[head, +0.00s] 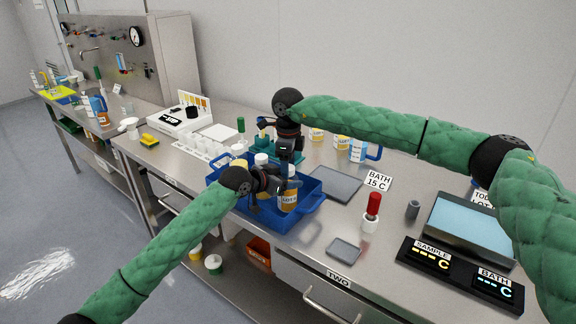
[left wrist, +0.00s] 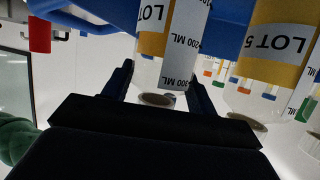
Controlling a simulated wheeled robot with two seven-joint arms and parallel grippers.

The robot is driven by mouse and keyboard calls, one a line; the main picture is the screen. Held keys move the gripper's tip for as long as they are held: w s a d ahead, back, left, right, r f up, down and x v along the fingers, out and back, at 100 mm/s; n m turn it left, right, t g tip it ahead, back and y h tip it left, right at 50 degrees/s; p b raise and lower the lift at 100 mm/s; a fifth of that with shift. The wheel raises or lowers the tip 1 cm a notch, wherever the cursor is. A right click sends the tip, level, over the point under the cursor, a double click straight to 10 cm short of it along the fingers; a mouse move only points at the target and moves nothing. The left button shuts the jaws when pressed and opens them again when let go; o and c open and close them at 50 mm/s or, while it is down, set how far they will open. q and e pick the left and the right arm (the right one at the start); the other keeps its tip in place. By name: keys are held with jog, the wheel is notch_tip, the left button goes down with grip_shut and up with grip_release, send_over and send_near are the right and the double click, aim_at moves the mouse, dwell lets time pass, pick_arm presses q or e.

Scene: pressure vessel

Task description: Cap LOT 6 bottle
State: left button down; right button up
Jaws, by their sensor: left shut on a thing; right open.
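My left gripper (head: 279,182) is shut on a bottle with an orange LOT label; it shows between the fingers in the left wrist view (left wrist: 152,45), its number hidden. A bottle labelled LOT 5 (left wrist: 270,45) stands beside it there. In the head view an orange-labelled bottle (head: 289,200) shows at the left gripper, its number too small to read surely. The blue tray (head: 310,207) lies around and under these bottles. My right gripper (head: 288,152) is open, above and behind the tray near a teal rack (head: 262,146). I cannot make out a loose cap for LOT 6.
A grey mat (head: 335,183) and BATH 15 C sign (head: 378,180) lie right of the tray. A red-topped dropper (head: 371,212), small grey tray (head: 343,249) and blue-topped bath (head: 470,228) stand further right. A blue-handled jug (head: 359,150) and several bottles stand behind.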

jog(key=shift+a, duration=0.1)
notch_tip(320, 180, up, 12)
dwell(0.5)
pick_arm(q)
jog(key=shift+c, duration=1.9)
grip_release()
jog(key=b+v, duration=0.2)
jog(key=v, duration=0.5)
jog(key=shift+s+a, duration=0.25)
pick_arm(e)
notch_tip(320, 180, down, 2)
jog(key=shift+f, duration=0.25)
pick_arm(q)
jog(key=shift+r, duration=0.1)
